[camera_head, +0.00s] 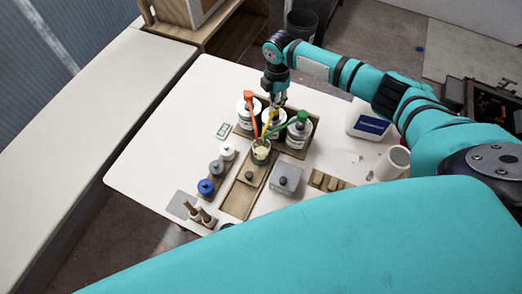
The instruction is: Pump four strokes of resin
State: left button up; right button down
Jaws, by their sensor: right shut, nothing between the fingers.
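Several white pump containers stand in a wooden tray (314,124) on the white table. The left container (244,117) has an orange-red pump spout (252,110), and the right container (297,133) has a green pump spout (285,128). A yellow pump spout (270,122) shows between them, its container partly hidden. A small cup (261,151) with pale contents stands under the spouts. My right gripper (276,101) points down above the middle pump and is shut and empty. I cannot tell whether it touches the pump head. My left gripper is out of view.
Several small bottles (206,187) stand left of a wooden board (240,195). A grey box (287,178) sits right of it, near a wooden rack (327,181). A white jug (367,122) and white cup (393,161) stand at the right. The table's left part (160,140) is clear.

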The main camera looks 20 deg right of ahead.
jog(key=shift+r+p, duration=1.65)
jog(key=shift+r, duration=0.3)
notch_tip(320, 180, up, 2)
jog(key=shift+p, duration=0.95)
jog(key=shift+r, duration=0.55)
